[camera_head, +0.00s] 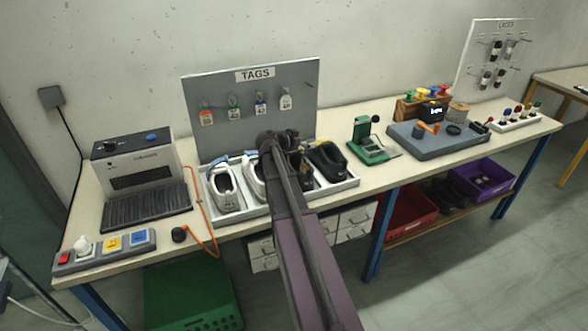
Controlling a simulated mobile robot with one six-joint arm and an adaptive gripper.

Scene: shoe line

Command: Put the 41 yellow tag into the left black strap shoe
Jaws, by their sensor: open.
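The tray (230,214) at the foot of the TAGS board holds a pair of black shoes in its right part. The right black shoe (326,160) shows well. My gripper (278,139) is over the middle of the tray, close in front of the board, and is open. Its fingertips are small and dark here, and I see nothing held. I cannot make out a yellow 41 tag; the board (240,97) shows orange, green, blue and white tags hanging.
White shoes (224,187) stand in the tray's left part. A grey heater-like machine (135,170) is left, with a button panel (130,243) in front. A green device (369,145) and a grey mat (420,143) lie right. My arm crosses the bench's front edge.

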